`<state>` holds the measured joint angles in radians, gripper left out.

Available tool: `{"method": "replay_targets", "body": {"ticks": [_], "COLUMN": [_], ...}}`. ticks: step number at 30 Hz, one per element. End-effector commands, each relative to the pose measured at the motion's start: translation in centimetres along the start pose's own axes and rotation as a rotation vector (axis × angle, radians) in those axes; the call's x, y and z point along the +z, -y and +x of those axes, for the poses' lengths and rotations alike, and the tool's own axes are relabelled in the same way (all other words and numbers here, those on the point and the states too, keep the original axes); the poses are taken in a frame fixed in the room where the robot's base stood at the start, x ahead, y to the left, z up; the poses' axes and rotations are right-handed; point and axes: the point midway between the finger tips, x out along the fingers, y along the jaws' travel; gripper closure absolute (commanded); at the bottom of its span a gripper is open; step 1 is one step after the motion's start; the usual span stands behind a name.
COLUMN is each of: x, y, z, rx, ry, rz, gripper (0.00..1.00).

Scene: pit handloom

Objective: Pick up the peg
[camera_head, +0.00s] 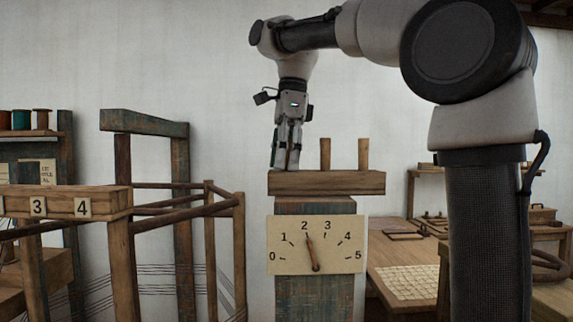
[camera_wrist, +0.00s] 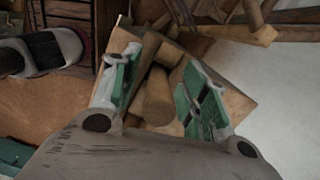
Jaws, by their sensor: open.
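A wooden block (camera_head: 340,184) sits on top of a post, with two upright round pegs showing, a middle peg (camera_head: 325,154) and a right peg (camera_head: 363,155). My gripper (camera_head: 287,162) points down over the left end of the block, left of the middle peg. In the wrist view, a round wooden peg (camera_wrist: 157,96) stands between my two green-padded fingers, with gaps on both sides. My gripper is open around it. The fingers largely hide this peg in the head view.
A number plate (camera_head: 315,258) with a pointer is on the post below the block. A wooden frame (camera_head: 182,210) and a rail marked 3 and 4 (camera_head: 100,204) stand at left. A wooden table (camera_head: 385,270) is at right.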

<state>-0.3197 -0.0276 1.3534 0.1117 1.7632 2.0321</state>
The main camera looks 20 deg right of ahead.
Motion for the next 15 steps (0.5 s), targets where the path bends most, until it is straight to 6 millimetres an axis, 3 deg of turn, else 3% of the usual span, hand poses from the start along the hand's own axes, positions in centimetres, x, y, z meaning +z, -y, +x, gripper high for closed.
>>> {"method": "replay_targets", "body": {"ticks": [4,11,15], "x": [0.0,-0.01,-0.01], "y": [0.0,0.0,0.0], "z": [-0.04,-0.06,-0.06], "rx": [-0.001,0.0,0.0], "ry": [0.0,0.0,0.0], "rz": [0.0,0.0,0.0], "gripper": [0.56,0.97,0.97]}}
